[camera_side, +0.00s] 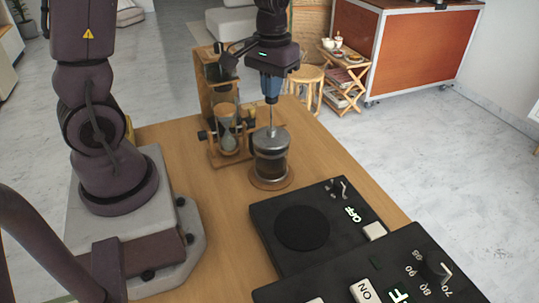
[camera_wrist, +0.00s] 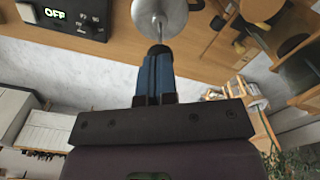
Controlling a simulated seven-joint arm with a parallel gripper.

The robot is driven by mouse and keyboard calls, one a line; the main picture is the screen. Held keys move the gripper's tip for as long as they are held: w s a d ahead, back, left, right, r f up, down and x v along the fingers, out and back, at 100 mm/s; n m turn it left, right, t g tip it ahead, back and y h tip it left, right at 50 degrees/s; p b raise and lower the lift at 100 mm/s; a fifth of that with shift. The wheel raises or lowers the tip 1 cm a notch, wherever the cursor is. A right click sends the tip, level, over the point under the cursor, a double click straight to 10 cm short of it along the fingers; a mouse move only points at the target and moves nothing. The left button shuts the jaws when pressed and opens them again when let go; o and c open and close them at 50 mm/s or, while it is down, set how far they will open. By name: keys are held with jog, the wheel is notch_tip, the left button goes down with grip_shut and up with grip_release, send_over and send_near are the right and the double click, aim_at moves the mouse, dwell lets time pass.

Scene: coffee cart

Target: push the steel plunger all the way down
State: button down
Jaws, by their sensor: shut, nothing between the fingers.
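The French press (camera_side: 270,158) stands upright on a round wooden coaster (camera_side: 284,184) on the table, with a steel lid and dark contents. Its thin steel plunger rod (camera_side: 271,116) stands up well above the lid. My gripper (camera_side: 271,100) is directly above the rod, pointing down, with its blue fingers shut. The fingertips are at the top of the rod; they hide the knob, so I cannot tell whether they touch it. In the wrist view, the shut fingers (camera_wrist: 159,50) meet the top of the rod, with the round steel lid (camera_wrist: 160,12) beyond.
A black scale or hot plate (camera_side: 262,222) with a dark round pad lies in front, and another black device (camera_side: 340,284) nearer. Bare table lies left of them.

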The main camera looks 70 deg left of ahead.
jog(key=shift+f, duration=3.15)
jog(key=shift+r, duration=4.1)
jog(key=s+d+r+m+t, duration=0.5)
jog(key=s+d+r, duration=0.4)
jog(key=s, duration=0.3)
jog(key=shift+d+r+m+t, duration=0.3)
jog(key=shift+r+m, duration=0.2)
jog(key=shift+r, duration=0.3)
